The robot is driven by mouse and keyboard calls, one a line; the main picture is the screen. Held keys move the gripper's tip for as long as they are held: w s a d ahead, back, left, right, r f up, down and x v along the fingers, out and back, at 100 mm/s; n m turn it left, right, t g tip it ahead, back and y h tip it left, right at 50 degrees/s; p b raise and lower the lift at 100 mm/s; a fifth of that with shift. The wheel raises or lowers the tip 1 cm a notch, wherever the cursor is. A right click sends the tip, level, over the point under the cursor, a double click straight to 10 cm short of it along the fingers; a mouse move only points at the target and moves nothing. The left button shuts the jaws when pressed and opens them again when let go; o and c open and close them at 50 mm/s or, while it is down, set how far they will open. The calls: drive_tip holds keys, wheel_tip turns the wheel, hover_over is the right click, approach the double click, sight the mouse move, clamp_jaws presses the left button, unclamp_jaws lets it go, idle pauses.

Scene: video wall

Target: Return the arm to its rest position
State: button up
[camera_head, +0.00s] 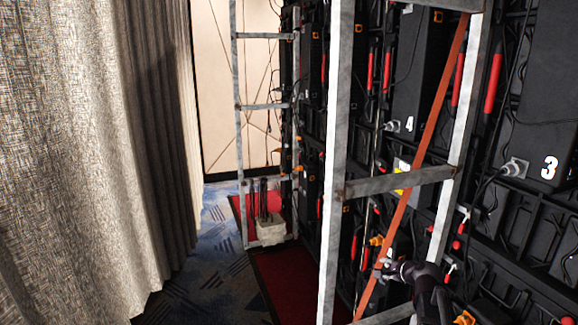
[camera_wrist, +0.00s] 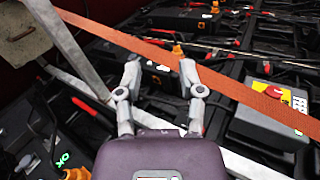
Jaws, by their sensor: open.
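My gripper (camera_head: 384,268) shows low at the right of centre in the head view, in front of the video wall's black rear side and close to the metal frame and orange strap. In the wrist view my gripper (camera_wrist: 159,72) has its two grey fingers spread apart. Nothing is between them. The orange strap (camera_wrist: 225,83) runs diagonally just beyond the fingertips; I cannot tell whether they touch it. My arm's dark end enters from the bottom in the head view, and most of the arm is out of sight.
A metal ladder frame (camera_head: 336,170) stands before the black panels (camera_head: 545,95) with cables and red handles. A box with a red button (camera_wrist: 273,92) is right in the wrist view. A grey curtain (camera_head: 75,160) hangs left. The carpeted aisle (camera_head: 205,265) has free floor.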

drive_tip(key=s+a+f+n+g+h, duration=0.1)
drive_tip(key=s+a+f+n+g, duration=0.1)
drive_tip(key=s, duration=0.5)
drive_tip(key=s+a+f+n+g+h+p, duration=0.1)
drive_tip(key=s+a+f+n+g, duration=0.1)
drive_tip(key=s+a+n+g, duration=0.3)
drive_tip(key=s+a+f+n+g+h, duration=0.1)
drive_tip(key=s+a+f+n+g, duration=0.1)
drive_tip(key=s+a+n+g, duration=0.2)
drive_tip(key=s+a+n, duration=0.3)
drive_tip(key=s+n, duration=0.1)
drive_tip(key=s, duration=0.3)
drive_tip(key=shift+f+n+h+p, duration=0.3)
drive_tip(key=shift+f+h+p, duration=0.1)
idle(0.6)
